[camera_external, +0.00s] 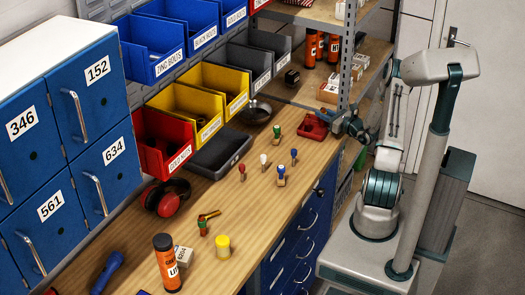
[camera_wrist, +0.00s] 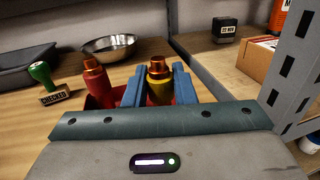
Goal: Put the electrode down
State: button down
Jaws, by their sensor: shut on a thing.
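A second electrode, red with a copper tip (camera_wrist: 97,82), stands just left of the fingers. A red holder (camera_wrist: 118,96) shows low around and between them; I cannot tell whether the yellow electrode touches it. In the external view, my gripper (camera_external: 339,122) is at the right side of the red holder (camera_external: 311,127); the electrodes are too small to make out there.
A metal bowl (camera_wrist: 108,46) and a green-handled stamp (camera_wrist: 42,74) are left of the holder. A grey shelf post (camera_wrist: 298,75) stands close on the right, with a cardboard box (camera_wrist: 262,58) behind it. Bare bench top (camera_external: 262,195) lies nearer the camera in the external view.

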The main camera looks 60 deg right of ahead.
jog(key=shift+f, duration=0.15)
jog(key=c, duration=1.2)
grip_release()
